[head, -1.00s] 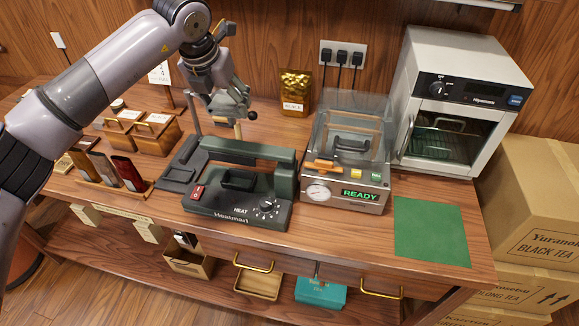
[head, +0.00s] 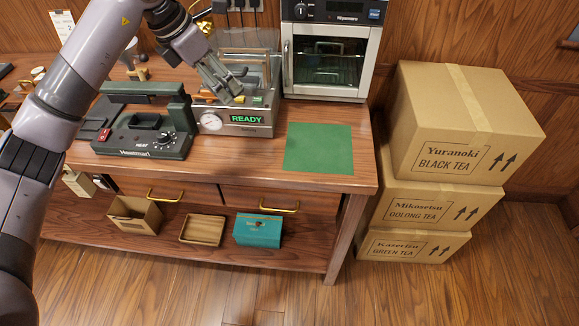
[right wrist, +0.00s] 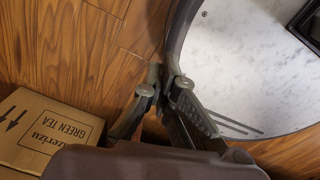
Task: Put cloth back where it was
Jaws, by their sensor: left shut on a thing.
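A flat green square cloth-like sheet (head: 319,148) lies at the right end of the wooden counter; I cannot tell whether it is a cloth or a mat.
A dark green heat press (head: 142,125) stands left of the READY machine. A white oven (head: 332,52) stands behind the green sheet. Stacked cartons (head: 455,125) are right of the counter (head: 240,165). Open boxes and a teal box (head: 258,230) sit on the lower shelf.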

